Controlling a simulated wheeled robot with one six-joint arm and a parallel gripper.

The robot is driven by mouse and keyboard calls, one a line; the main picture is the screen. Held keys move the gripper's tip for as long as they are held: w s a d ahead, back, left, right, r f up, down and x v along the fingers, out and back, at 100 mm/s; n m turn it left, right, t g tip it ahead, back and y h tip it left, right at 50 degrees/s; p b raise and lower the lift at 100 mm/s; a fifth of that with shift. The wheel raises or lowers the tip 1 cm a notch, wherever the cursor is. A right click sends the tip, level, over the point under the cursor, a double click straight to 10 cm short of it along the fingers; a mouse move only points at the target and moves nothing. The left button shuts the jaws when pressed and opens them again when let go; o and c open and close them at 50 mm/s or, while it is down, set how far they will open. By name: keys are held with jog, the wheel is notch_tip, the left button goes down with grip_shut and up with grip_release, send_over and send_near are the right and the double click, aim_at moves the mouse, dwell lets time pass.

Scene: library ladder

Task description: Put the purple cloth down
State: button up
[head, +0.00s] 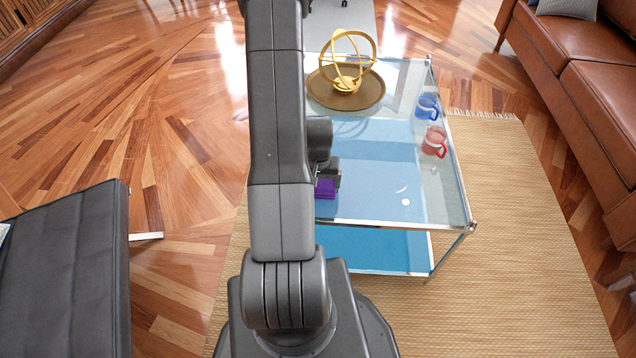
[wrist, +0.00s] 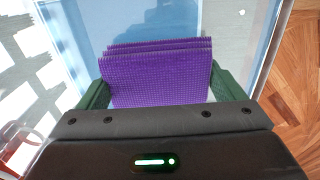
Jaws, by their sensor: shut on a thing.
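The purple cloth (wrist: 155,78) is a folded, textured stack. In the wrist view it sits between the two green fingers of my gripper (wrist: 160,92), which is shut on it. In the head view the cloth (head: 326,188) shows as a small purple patch at or above the near left part of the glass-topped table (head: 385,205). My arm hides part of it and most of my gripper. I cannot tell whether the cloth touches the glass.
A gold armillary ornament (head: 346,68) stands on a round brown tray (head: 372,97) at the table's far end. A blue mug (head: 427,107) and a red mug (head: 434,141) stand along the right side. A black seat (head: 70,270) and a brown leather sofa (head: 575,85) flank the table.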

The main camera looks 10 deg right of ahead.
jog(key=shift+f, duration=0.2)
jog(key=o, duration=0.8)
jog(key=shift+r, duration=0.1)
notch_tip(320, 180, up, 12)
jog(key=p, duration=0.2)
jog(key=shift+r+p, duration=0.15)
jog(key=shift+p, duration=0.2)
